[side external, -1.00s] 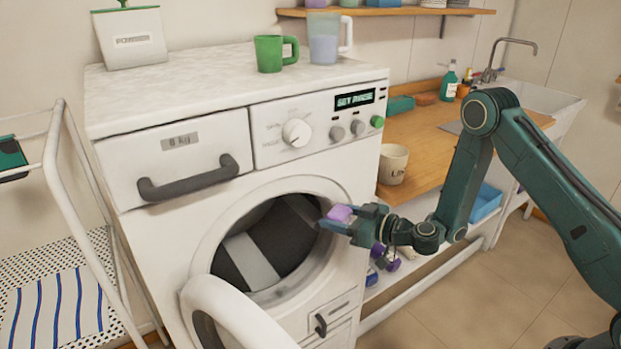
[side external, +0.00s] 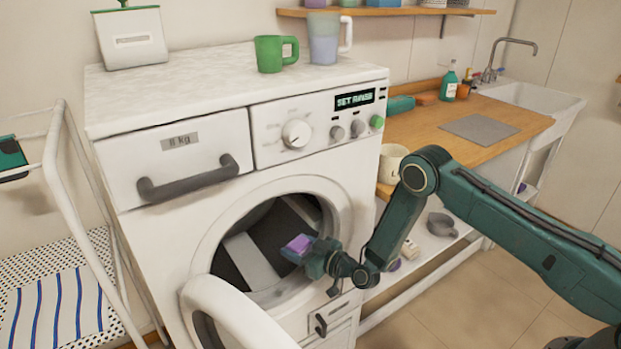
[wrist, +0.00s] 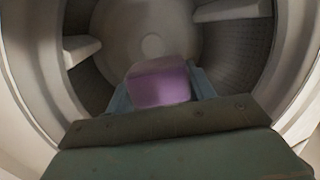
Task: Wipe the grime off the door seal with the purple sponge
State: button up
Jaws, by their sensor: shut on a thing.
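My gripper (side external: 311,255) is shut on the purple sponge (side external: 298,244) at the right part of the washer's round opening. In the wrist view the sponge (wrist: 159,83) sits between the two fingers, with the drum behind it. The washing machine (side external: 170,235) stands with its door (side external: 235,312) swung open toward the lower left. The door seal (side external: 215,240) rims the opening; its right side is partly hidden by my gripper. I cannot make out grime on it, nor tell whether the sponge touches it. The drum's interior (wrist: 153,22) is empty of laundry.
A green mug (side external: 269,54), a frosted jug (side external: 323,40) and a powder box (side external: 131,38) stand on the washer top. A wooden counter (side external: 440,128) and a low shelf (side external: 425,250) are at the right.

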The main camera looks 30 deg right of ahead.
jog(key=w+a+f, duration=0.1)
jog(key=a+f, duration=0.3)
jog(key=f, duration=0.1)
jog(key=shift+a, duration=0.2)
jog(key=shift+f, duration=0.15)
